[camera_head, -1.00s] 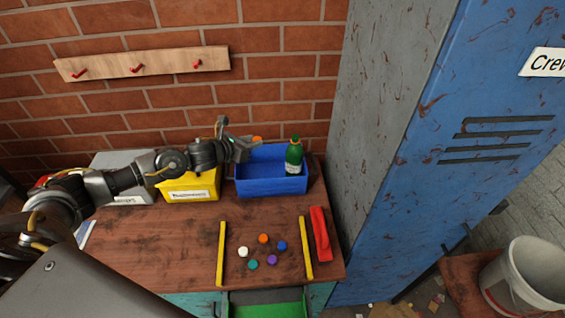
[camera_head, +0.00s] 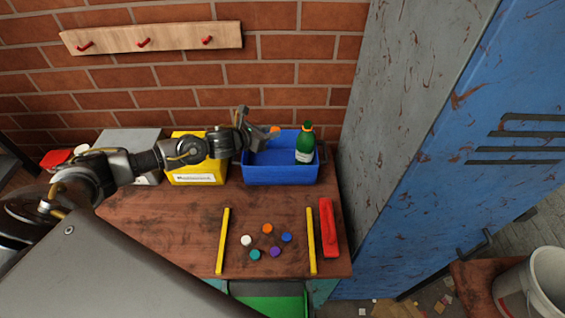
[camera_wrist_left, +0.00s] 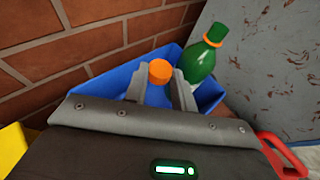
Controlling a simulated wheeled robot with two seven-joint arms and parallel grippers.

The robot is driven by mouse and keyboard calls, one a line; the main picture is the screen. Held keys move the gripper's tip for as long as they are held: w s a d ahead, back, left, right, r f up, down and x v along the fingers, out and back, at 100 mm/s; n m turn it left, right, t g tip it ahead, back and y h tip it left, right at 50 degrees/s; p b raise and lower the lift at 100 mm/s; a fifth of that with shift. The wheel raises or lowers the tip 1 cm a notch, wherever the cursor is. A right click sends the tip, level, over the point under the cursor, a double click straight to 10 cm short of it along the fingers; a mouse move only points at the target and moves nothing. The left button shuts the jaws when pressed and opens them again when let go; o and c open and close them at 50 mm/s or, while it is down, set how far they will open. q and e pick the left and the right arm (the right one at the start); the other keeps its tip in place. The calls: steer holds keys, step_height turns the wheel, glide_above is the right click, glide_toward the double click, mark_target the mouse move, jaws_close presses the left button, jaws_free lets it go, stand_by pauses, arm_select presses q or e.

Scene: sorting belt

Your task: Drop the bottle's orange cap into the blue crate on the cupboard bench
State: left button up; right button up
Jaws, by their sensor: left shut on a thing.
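My left gripper (camera_head: 266,133) is shut on an orange cap (camera_head: 275,129) and holds it above the left back part of the blue crate (camera_head: 280,174). In the left wrist view the orange cap (camera_wrist_left: 160,71) sits between the tips of my left gripper (camera_wrist_left: 159,80), with the blue crate (camera_wrist_left: 118,78) behind and below. A green bottle (camera_head: 305,146) with a pale label and an orange ring at its neck stands in the right part of the crate, apart from the gripper. It also shows in the wrist view (camera_wrist_left: 203,58). My right gripper is not in view.
A yellow labelled bin (camera_head: 196,178) and a grey box (camera_head: 142,136) stand left of the crate. Several loose caps, one orange (camera_head: 267,228), lie on the bench (camera_head: 170,222) between two yellow strips (camera_head: 311,240). A red handle-shaped piece (camera_head: 328,228) lies at right. A blue locker (camera_head: 440,150) stands beyond.

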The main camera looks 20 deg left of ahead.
arm_select(q)
steer(key=shift+f, duration=0.7)
steer(key=o, duration=1)
steer(key=shift+s, duration=0.15)
steer(key=b+v, duration=0.3)
steer(key=v, duration=0.7)
steer(key=shift+s+r+b, duration=0.25)
steer(key=shift+b, duration=0.15)
